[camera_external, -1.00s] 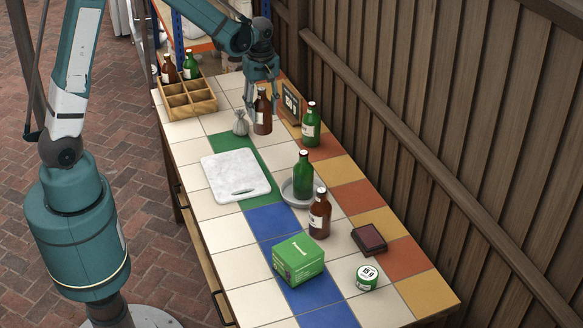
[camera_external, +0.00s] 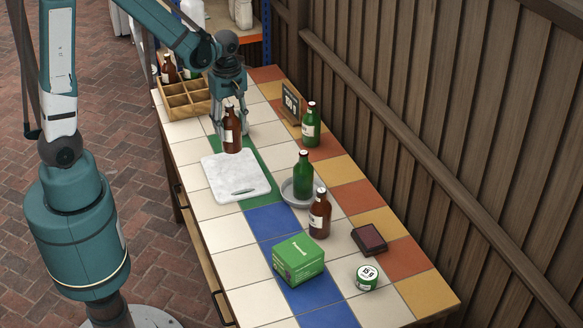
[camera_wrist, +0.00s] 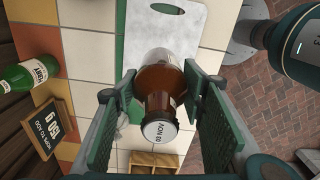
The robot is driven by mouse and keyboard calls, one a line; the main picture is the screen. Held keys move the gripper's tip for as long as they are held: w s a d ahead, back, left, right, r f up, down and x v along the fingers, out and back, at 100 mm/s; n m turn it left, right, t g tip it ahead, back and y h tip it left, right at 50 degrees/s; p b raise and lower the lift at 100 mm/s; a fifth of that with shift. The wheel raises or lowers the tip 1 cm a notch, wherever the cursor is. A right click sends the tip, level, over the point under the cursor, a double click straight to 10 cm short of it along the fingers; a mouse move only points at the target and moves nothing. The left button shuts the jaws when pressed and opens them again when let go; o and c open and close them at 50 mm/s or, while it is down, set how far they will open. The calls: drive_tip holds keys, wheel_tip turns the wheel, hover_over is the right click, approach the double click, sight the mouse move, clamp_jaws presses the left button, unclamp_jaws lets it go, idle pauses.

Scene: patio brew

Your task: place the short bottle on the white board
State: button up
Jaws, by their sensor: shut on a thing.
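My gripper (camera_external: 230,108) is shut on a brown bottle (camera_external: 232,134), held upright by its upper part. In the wrist view the bottle (camera_wrist: 160,85) sits between the two finger pads, with a white "03 NOV" cap facing the camera. The white marbled board (camera_external: 235,180) lies just in front of the bottle in the external view and shows behind it in the wrist view (camera_wrist: 160,25). The bottle's base appears near the board's far edge; I cannot tell its height.
A divided wooden crate (camera_external: 184,101) is at the back left. The board's top is clear.

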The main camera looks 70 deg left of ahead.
sight(233, 151)
drive_tip(key=shift+f, duration=0.1)
drive_tip(key=shift+f+b, duration=0.45)
drive_tip(key=shift+f, duration=2.4)
drive_tip(key=shift+f+b, duration=0.35)
drive_tip(key=shift+f, duration=1.7)
drive_tip(key=shift+f, duration=0.15)
drive_tip(key=o, duration=1.2)
drive_tip(key=shift+r+p, duration=0.9)
drive_tip(key=shift+r, duration=5.25)
drive_tip(key=shift+r, duration=0.1)
